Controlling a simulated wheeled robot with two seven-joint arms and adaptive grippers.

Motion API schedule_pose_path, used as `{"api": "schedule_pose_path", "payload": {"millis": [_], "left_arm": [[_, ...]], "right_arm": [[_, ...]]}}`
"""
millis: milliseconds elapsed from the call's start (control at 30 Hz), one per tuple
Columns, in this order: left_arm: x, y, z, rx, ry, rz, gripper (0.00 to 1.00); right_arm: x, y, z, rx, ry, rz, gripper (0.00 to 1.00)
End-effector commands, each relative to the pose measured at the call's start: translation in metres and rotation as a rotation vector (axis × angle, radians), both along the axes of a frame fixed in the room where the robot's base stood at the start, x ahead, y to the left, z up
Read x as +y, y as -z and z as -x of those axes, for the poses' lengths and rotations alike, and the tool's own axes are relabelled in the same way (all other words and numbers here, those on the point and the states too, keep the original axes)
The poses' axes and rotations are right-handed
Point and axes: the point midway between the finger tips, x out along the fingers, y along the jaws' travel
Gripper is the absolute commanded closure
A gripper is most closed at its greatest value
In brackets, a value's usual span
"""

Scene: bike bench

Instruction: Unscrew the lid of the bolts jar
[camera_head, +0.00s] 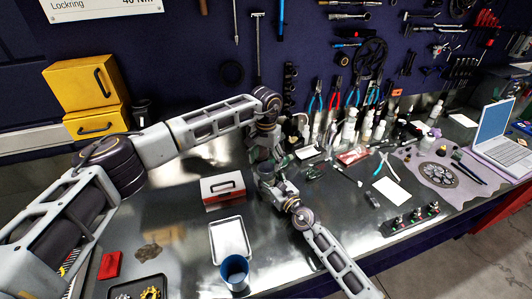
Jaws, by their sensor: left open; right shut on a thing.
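The bolts jar is mostly hidden where my two grippers meet, near the middle of the bench, and its lid cannot be made out. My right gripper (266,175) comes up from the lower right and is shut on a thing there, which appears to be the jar. My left gripper (264,152) reaches in from the left and points down just above and behind the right gripper. Its jaws are open. Whether they touch the lid cannot be told.
A red-and-white box (222,190), a white tray (230,240) and a blue cup (234,272) stand left of my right arm. Bottles (349,124) and tools crowd the back right. A laptop (495,125) stands far right. Yellow bins (88,84) are at back left.

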Motion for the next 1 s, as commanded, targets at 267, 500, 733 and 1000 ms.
{"api": "schedule_pose_path", "payload": {"millis": [267,500,733,1000], "left_arm": [[0.0,0.021,0.0,0.0,0.0,0.0,0.26],[0.0,0.024,0.0,-0.001,0.0,0.0,0.26],[0.0,0.024,0.0,0.0,0.0,-0.001,0.38],[0.0,0.024,0.0,0.0,0.0,-0.001,0.73]], "right_arm": [[0.0,0.0,0.0,0.001,0.0,0.001,1.0],[0.0,0.0,0.0,0.001,0.0,0.001,1.0],[0.0,0.0,0.0,0.001,0.0,0.001,1.0],[0.0,0.0,0.0,0.001,0.0,0.001,1.0]]}}
